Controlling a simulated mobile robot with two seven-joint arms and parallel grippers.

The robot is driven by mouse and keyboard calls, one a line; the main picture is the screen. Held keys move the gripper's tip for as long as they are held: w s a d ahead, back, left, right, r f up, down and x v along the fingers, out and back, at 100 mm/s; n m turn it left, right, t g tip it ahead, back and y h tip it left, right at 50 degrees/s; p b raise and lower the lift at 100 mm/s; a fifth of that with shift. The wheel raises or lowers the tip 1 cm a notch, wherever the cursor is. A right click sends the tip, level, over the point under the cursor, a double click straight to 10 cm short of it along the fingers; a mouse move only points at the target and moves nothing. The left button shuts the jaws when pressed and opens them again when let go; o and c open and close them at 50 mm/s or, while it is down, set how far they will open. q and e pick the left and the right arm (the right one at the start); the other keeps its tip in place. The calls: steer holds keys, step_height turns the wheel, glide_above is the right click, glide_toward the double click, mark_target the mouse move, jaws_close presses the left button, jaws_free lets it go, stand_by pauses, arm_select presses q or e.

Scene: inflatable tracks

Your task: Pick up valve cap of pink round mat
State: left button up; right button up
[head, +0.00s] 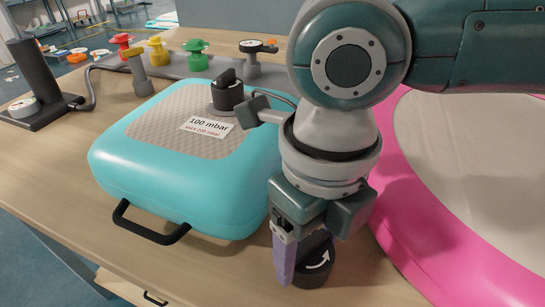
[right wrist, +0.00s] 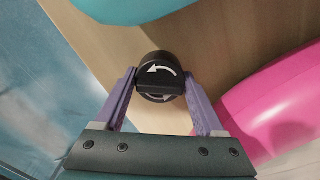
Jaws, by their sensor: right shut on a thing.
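The valve cap (head: 319,268) is a black round knob with a white curved arrow on its top. My right gripper (head: 303,262) points down with its purple fingers shut on the cap's sides. In the right wrist view the valve cap (right wrist: 161,72) sits between the fingertips of the right gripper (right wrist: 160,84). I cannot tell whether the cap touches the table. The pink round mat (head: 425,245) with its pale centre lies at the right, partly hidden behind my right arm. My left gripper is not in view.
A turquoise inflatable cushion (head: 190,195) with a black handle and a black valve lies left of the gripper. Behind it are red, yellow and green adapters (head: 196,52) and a gauge (head: 253,65). A black pump (head: 38,85) stands far left. The wooden table's (head: 75,200) front left is clear.

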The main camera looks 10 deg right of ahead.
steer(key=c, duration=0.4)
steer(key=shift+r, duration=0.1)
